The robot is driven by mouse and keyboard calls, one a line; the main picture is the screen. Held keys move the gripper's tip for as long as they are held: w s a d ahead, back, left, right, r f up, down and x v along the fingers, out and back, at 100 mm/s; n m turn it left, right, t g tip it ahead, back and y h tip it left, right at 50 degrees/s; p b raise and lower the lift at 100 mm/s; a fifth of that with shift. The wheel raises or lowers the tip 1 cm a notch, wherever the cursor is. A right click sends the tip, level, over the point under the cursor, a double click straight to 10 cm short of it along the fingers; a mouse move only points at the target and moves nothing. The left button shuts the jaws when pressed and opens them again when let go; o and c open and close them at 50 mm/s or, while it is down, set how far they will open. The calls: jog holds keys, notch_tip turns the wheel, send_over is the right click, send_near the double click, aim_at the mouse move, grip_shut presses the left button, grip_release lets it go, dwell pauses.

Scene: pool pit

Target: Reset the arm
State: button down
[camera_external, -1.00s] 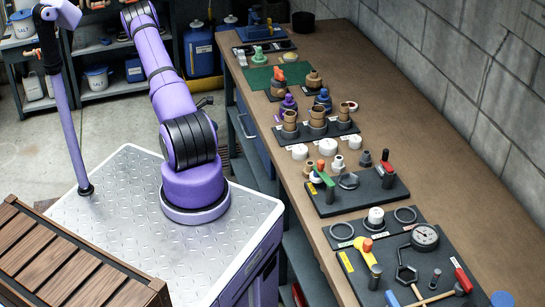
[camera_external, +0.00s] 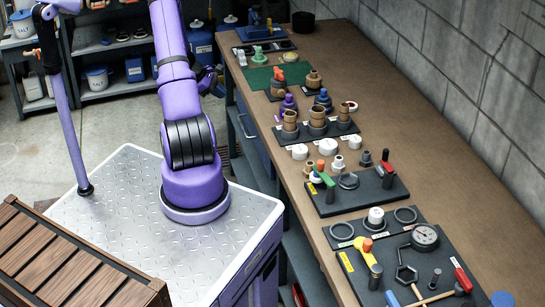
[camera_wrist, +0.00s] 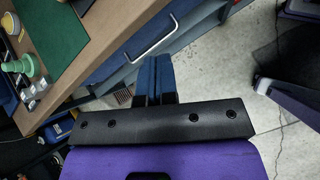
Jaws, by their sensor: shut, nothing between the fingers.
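My gripper (camera_wrist: 152,78) shows in the wrist view with its two blue-and-black fingers side by side, shut and empty. Beyond the fingers are the floor and the blue front of the bench. In the external view my purple arm rises from its base on the metal-topped cart, and its upper part runs out of the top edge. A dark part beside the arm, left of the bench, may be my gripper, but it is mostly hidden there.
A long brown bench (camera_external: 430,150) runs along the block wall at right, bearing dark boards with fittings and tools. A green mat (camera_external: 258,79) lies near its far end. Shelves (camera_external: 115,48) with containers stand at the back. A slatted wooden crate (camera_external: 60,265) is at lower left.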

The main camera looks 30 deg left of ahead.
jog(key=s+d+r+m+g+y, duration=0.1)
jog(key=s+d+r+m, duration=0.25)
jog(key=d+r, duration=0.35)
jog(key=s+d+r+m+g+y, duration=0.15)
jog(key=d+r+m, duration=0.25)
jog(key=r, duration=0.6)
jog(key=s+d+r+m+y, duration=0.1)
jog(key=s+d+r+m, duration=0.25)
jog(key=d+r, duration=0.35)
jog(key=s+d+r+m+t+y, duration=0.1)
jog(key=s+d+r+m, duration=0.2)
jog(key=s, duration=0.7)
jog(key=s+d+r+m+t+y, duration=0.1)
jog(key=s+d+r+m+y, duration=0.1)
jog(key=s+r+m, duration=0.5)
jog(key=shift+s+d+r+t, duration=0.35)
jog(key=shift+s+d+r, duration=0.5)
jog(key=shift+s, duration=1)
jog(key=shift+a+r+y, duration=0.15)
jog(key=shift+a+y, duration=0.05)
jog(key=shift+y, duration=0.05)
